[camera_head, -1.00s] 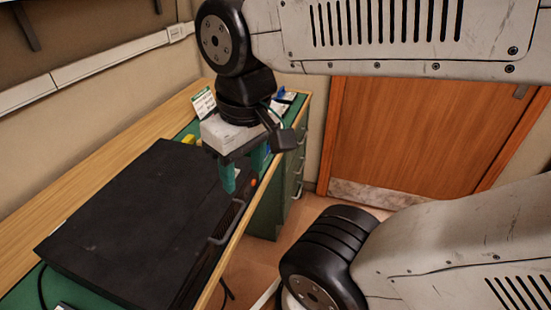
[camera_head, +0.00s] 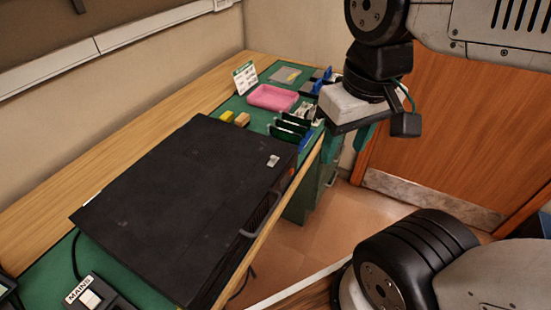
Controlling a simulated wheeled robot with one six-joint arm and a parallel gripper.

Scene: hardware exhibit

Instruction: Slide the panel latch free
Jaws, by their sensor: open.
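A large black flat unit (camera_head: 185,205) lies on the green-topped bench, with a grey handle (camera_head: 262,219) on its front side. A small light grey piece (camera_head: 273,161) sits on its top near the right front corner; it may be the panel latch, but it is too small to be sure. My gripper (camera_head: 348,145) points down with green fingers, open and empty. It is to the right of the unit, past the bench's front edge, apart from it. My wrist hides part of the fingers.
A pink tray (camera_head: 272,97), a white sign card (camera_head: 245,77), yellow blocks (camera_head: 227,116) and green racks (camera_head: 290,128) stand behind the unit. A MAINS switch box (camera_head: 92,296) is at the lower left. A wooden door (camera_head: 440,130) is at the right.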

